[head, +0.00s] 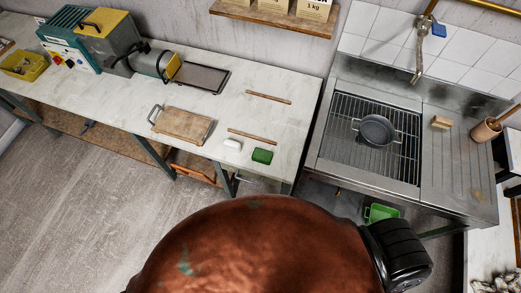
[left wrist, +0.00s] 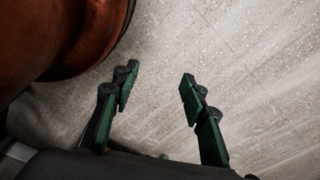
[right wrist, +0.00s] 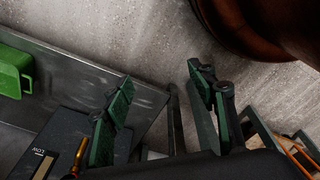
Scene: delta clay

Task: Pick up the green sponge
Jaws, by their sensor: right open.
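The green sponge (head: 262,156) lies on the pale worktop near its front right corner in the head view. A white block (head: 232,144) lies just left of it. Neither gripper shows in the head view. My left gripper (left wrist: 158,85) is open and empty above the grey floor in the left wrist view. My right gripper (right wrist: 162,85) is open and empty in the right wrist view, with a grey metal surface and floor behind it. The sponge is not visible in either wrist view.
A wooden stick (head: 252,136) lies behind the sponge. A wooden board with handles (head: 182,125) lies further left. To the right stands a metal sink unit (head: 438,165) with a round pan (head: 376,130) on its rack. A green tub (head: 380,213) sits below it.

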